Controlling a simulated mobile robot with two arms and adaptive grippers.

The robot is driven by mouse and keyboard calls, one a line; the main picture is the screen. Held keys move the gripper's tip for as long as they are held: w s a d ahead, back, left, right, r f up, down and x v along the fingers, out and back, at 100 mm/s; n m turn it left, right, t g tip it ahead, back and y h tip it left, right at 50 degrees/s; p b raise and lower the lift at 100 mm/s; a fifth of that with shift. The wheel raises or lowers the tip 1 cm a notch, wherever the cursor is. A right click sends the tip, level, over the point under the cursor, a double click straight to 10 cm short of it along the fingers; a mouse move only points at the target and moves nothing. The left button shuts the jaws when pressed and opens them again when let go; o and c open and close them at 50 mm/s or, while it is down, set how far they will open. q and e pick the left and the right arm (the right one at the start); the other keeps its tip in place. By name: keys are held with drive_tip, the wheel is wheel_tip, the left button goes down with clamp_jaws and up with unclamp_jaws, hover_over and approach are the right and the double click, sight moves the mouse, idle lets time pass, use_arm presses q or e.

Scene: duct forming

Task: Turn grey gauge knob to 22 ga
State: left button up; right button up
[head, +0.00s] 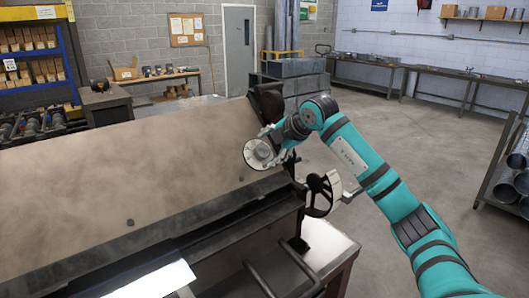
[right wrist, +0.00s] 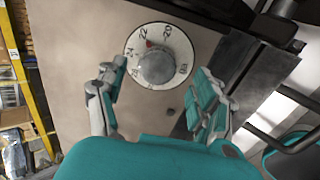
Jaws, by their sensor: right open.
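The grey gauge knob (right wrist: 157,68) sits in the middle of a round white dial (right wrist: 184,50) on the brown machine panel. Its red mark lies close to the number 22, between the knob and that number. In the head view the dial (head: 257,153) is at the right end of the panel, partly covered by my right gripper (head: 271,143). In the right wrist view my right gripper (right wrist: 160,98) is open, with one finger on each side below the dial. The fingers look apart from the knob. My left gripper is not in view.
The large brown machine panel (head: 120,165) fills the left. A pale sheet (head: 155,281) lies at the front. Open floor (head: 400,130) is to the right.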

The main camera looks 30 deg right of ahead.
drive_tip(key=v, duration=0.7)
drive_tip(key=shift+s, duration=0.3)
drive_tip(key=shift+r, duration=0.1)
